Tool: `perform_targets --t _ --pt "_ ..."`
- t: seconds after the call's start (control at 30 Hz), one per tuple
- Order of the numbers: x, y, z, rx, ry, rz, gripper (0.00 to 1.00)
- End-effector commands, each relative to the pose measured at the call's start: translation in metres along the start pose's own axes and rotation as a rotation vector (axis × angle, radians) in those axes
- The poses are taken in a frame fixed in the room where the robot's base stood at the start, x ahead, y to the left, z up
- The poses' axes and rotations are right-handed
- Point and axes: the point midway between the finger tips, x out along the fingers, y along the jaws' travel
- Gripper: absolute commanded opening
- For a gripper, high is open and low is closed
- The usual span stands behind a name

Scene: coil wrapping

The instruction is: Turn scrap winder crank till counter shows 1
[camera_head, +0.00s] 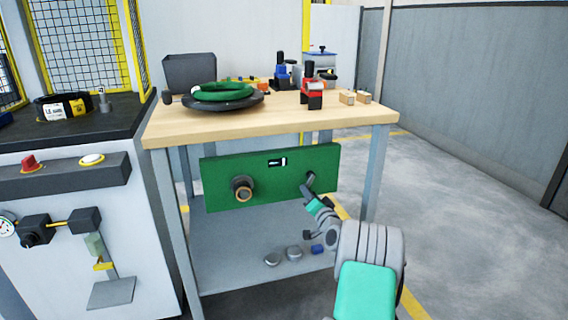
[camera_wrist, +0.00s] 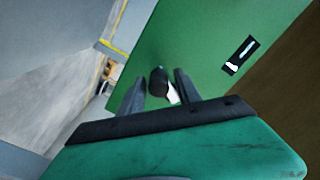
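The green winder panel (camera_head: 225,165) hangs under the front of the wooden table; it also fills much of the wrist view (camera_wrist: 205,35). The small black counter (camera_head: 277,162) sits near its top, and shows in the wrist view (camera_wrist: 240,55) with white marks I cannot read. My gripper (camera_head: 309,187) is at the panel's right side. In the wrist view, my gripper (camera_wrist: 158,88) is open, with its fingers either side of the dark round crank handle (camera_wrist: 158,81). Gaps show beside the handle. A pale piece beside it is partly hidden.
A brass-ended round fitting (camera_head: 242,189) protrudes from the panel's left. A green coil (camera_head: 222,92) lies on a black disc on the wooden table (camera_head: 190,126). Several small parts lie on the lower shelf (camera_head: 230,255). Floor to the right is clear.

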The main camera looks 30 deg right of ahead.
Motion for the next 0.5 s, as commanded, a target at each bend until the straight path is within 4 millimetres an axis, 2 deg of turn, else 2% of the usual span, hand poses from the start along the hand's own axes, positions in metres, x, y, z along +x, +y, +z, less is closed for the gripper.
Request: perform_targets --t 0.27,0.5 --pt "-0.002 0.001 0.001 0.001 -0.001 0.001 0.4" --pt "-0.027 0.001 0.001 0.001 -0.002 0.003 0.4"
